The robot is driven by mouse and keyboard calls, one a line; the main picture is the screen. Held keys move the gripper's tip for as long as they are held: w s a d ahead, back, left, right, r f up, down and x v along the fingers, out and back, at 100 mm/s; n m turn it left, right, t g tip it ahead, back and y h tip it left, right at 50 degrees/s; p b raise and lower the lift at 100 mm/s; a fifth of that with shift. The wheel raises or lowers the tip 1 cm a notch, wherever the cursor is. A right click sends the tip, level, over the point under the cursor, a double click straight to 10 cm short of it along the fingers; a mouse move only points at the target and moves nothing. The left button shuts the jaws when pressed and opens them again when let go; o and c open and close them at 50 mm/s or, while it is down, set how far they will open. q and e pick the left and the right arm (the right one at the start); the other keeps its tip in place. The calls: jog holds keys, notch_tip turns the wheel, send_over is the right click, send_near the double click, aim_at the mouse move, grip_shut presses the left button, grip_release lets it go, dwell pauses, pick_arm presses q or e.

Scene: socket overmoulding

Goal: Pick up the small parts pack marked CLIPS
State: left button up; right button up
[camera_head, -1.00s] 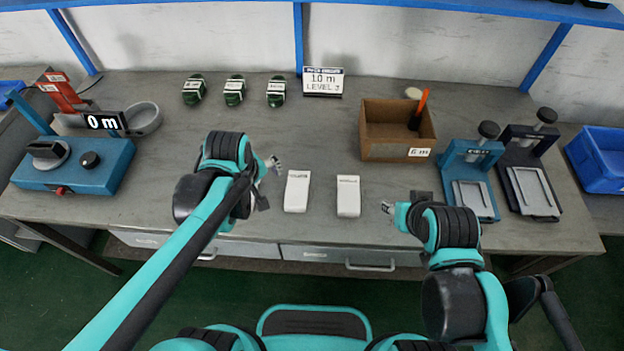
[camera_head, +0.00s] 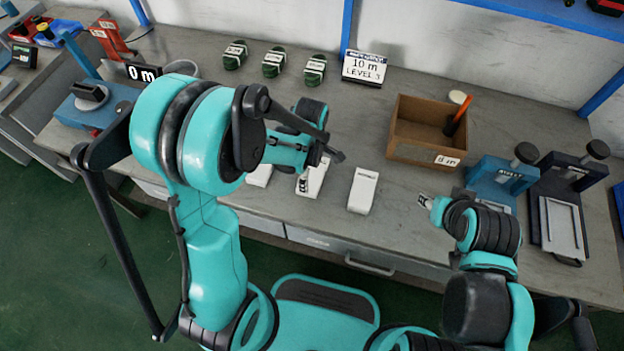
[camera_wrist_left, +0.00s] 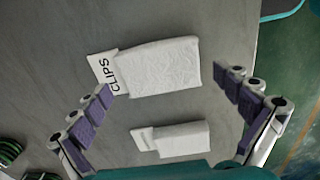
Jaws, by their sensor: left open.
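The white pack marked CLIPS (camera_wrist_left: 158,67) lies flat in the left wrist view, its label at its left end. My left gripper (camera_wrist_left: 163,80) is open, one finger towards each end of this pack, apart from it. In the head view my left gripper (camera_head: 320,168) hangs over the middle white pack (camera_head: 317,180), which appears to be the CLIPS one and is partly hidden by the fingers. My right gripper (camera_head: 424,201) is over the front right of the bench, its jaws too small to judge.
Another white pack (camera_wrist_left: 180,139) lies beside the CLIPS pack; a further pack (camera_head: 363,190) lies to the right. Green coils (camera_head: 273,63) and a level sign (camera_head: 364,68) stand behind.

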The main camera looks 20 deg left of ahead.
pick_arm(q)
notch_tip(320, 180, down, 3)
jog(key=shift+r+b, duration=0.1)
jog(key=shift+b, duration=0.25)
jog(key=shift+r, duration=0.1)
jog(key=c, duration=0.9)
